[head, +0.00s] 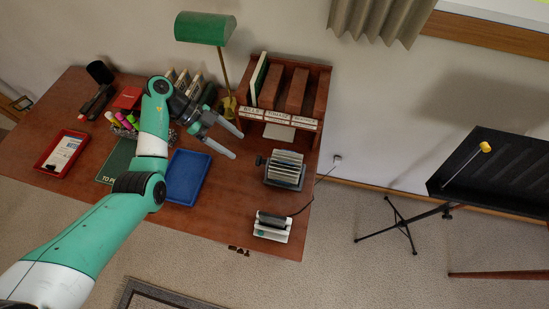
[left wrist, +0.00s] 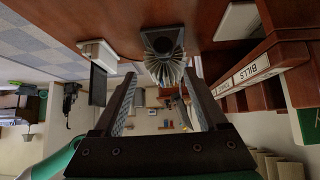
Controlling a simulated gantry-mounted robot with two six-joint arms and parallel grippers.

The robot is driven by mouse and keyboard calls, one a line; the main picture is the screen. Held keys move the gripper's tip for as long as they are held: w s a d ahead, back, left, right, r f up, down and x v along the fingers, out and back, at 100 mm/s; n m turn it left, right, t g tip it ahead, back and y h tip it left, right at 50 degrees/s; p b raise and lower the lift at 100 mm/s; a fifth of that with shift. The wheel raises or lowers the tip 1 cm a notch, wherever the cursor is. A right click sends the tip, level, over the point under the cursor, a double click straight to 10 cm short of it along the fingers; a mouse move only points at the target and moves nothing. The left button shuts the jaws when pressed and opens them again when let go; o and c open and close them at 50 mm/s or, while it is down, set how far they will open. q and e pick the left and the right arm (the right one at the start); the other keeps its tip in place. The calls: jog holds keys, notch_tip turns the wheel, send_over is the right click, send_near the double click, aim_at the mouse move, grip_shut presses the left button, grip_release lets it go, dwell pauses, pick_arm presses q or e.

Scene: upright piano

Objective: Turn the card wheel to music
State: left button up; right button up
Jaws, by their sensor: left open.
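The card wheel (head: 286,158), a dark stand with a fan of pale cards, sits on the right part of the wooden desk. A dark knob (head: 260,160) sticks out at its left side. In the left wrist view the card wheel (left wrist: 163,45) is ahead, with its cards spread; no card label is readable. My left gripper (head: 238,146) is open and empty, above the desk to the left of the wheel and apart from it. Its two fingers (left wrist: 163,90) frame free space in the left wrist view. My right gripper is not in view.
A wooden sorter (head: 328,103) with a BILLS label stands behind the wheel. A black-and-white device (head: 272,227) with a cord is in front. A blue tray (head: 187,178), green lamp (head: 205,29) and pens (head: 122,121) are left. A black stand (head: 490,165) is right of the desk.

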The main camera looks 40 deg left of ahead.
pick_arm(q)
jog(key=b+x, duration=0.2)
jog(key=x, duration=0.1)
jog(key=b+x, duration=0.3)
jog(key=a+b+x, duration=0.1)
jog(key=b+x, duration=0.1)
jog(key=x, duration=0.2)
jog(key=shift+w+f+b, duration=0.15)
jog(key=shift+f+b, duration=0.15)
jog(key=shift+f, duration=0.1)
jog(key=shift+r, duration=0.1)
grip_shut()
